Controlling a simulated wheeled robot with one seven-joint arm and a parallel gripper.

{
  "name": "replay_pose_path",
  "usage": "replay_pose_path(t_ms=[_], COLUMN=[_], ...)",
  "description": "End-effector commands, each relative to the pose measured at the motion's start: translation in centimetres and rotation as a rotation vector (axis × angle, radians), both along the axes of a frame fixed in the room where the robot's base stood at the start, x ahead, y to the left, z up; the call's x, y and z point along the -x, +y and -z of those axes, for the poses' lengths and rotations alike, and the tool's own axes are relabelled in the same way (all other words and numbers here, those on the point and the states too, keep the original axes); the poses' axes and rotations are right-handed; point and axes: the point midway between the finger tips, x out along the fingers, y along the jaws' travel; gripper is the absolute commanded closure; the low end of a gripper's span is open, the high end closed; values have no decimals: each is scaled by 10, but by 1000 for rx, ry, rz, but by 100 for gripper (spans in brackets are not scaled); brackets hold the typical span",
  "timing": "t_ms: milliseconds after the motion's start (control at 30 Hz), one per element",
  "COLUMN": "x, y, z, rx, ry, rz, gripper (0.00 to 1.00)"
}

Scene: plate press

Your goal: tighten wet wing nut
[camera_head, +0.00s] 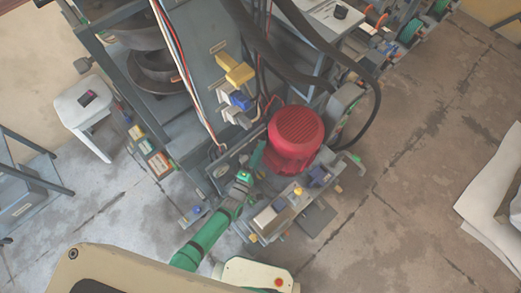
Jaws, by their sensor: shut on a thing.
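My green arm reaches up from the bottom of the view to the machine. My gripper (252,162) is at the machine's lower front, just left of the red motor (296,138). It is shut on a small part, mostly hidden by the fingers and too small to identify. I cannot make out a wet wing nut for certain. A yellow fitting (240,74), a blue fitting (240,101) and a pale grey fitting (226,115) sit on the machine's front, above my gripper in the picture.
A metal bench unit (268,218) with small blue and yellow parts stands right of my forearm. Black hoses (375,105) loop behind the motor. A white stool (84,103) stands at the left. White sheets (492,195) lie at the right.

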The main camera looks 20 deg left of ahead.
Motion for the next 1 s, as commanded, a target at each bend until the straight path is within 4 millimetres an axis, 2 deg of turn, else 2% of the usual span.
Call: replay_pose_path(t_ms=[600, 1000], x=[-1, -3], y=[0, -2], z=[-12, -16], rx=[-214, -306], ry=[324, 462], rz=[-3, -2], gripper=[93, 93])
